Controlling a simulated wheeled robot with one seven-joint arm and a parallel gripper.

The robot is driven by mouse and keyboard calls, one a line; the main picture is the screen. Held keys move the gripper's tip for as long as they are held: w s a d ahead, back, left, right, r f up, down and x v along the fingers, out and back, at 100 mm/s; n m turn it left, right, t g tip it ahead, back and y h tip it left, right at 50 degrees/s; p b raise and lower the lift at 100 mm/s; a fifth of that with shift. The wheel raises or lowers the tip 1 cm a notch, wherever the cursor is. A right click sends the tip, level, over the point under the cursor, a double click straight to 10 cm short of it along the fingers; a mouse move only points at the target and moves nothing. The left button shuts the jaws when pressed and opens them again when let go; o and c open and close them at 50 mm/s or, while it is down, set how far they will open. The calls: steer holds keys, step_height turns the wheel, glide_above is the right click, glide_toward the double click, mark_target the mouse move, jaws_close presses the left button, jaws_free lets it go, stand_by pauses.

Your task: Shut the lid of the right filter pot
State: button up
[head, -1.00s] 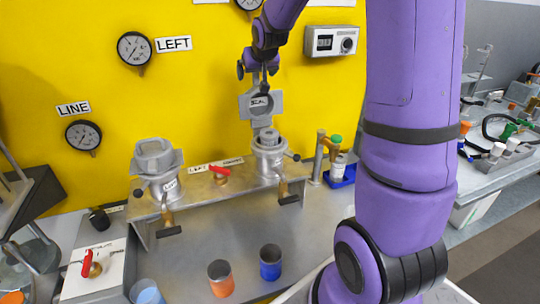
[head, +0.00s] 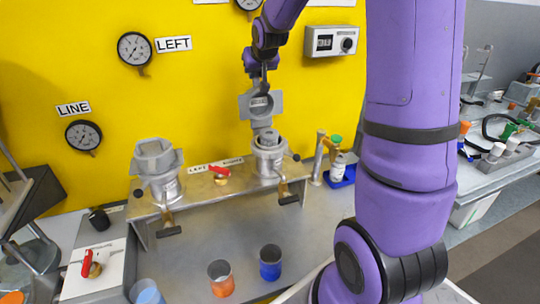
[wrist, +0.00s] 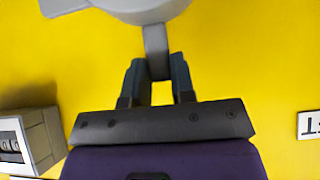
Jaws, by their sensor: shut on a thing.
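The right filter pot (head: 268,158) stands on the metal bench shelf, its mouth uncovered. Its grey lid (head: 246,106) stands up, open, above the back of the pot, with a small label on its face. My gripper (head: 263,88) is at the lid's upper edge. In the wrist view my gripper (wrist: 157,72) is shut on the narrow grey tab of the lid (wrist: 145,8), one dark finger on each side. The left filter pot (head: 166,186) stands to the left with its lid (head: 153,150) on top.
A yellow wall with gauges (head: 134,47) and a grey box (head: 330,41) stands close behind. A red-handled valve (head: 220,171) sits between the pots. An orange cup (head: 221,278) and a blue cup (head: 270,262) stand in front. A bottle (head: 338,166) in a blue tray is at right.

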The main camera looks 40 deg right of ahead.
steer(key=shift+s, duration=0.1)
steer(key=shift+s+a+r, duration=0.15)
steer(key=shift+s+a, duration=0.05)
steer(key=shift+s, duration=0.5)
steer(key=shift+s+a+r, duration=0.1)
steer(key=shift+s+a, duration=0.15)
steer(key=shift+s, duration=0.4)
steer(key=shift+s+a+r, duration=0.15)
steer(key=shift+s+a, duration=0.05)
steer(key=shift+s, duration=0.5)
steer(key=shift+s+a+f, duration=0.1)
steer(key=shift+s+a, duration=0.1)
steer(key=shift+s, duration=0.55)
steer(key=shift+s+a+f, duration=0.1)
steer(key=shift+s+a, duration=0.15)
steer(key=shift+s, duration=0.45)
steer(key=shift+s+a+f, duration=0.1)
steer(key=shift+s+a, duration=0.1)
steer(key=shift+s, duration=0.55)
steer(key=shift+r, duration=0.1)
steer(key=shift+s, duration=0.1)
steer(key=shift+s+a+f, duration=0.2)
steer(key=shift+s+f, duration=0.1)
steer(key=shift+s, duration=0.35)
steer(key=shift+s+a+f, duration=0.2)
steer(key=shift+s+f, duration=0.1)
steer(key=shift+s, duration=0.4)
steer(key=shift+s+a+f, duration=0.2)
steer(key=shift+s+f, duration=0.1)
steer(key=shift+s, duration=0.35)
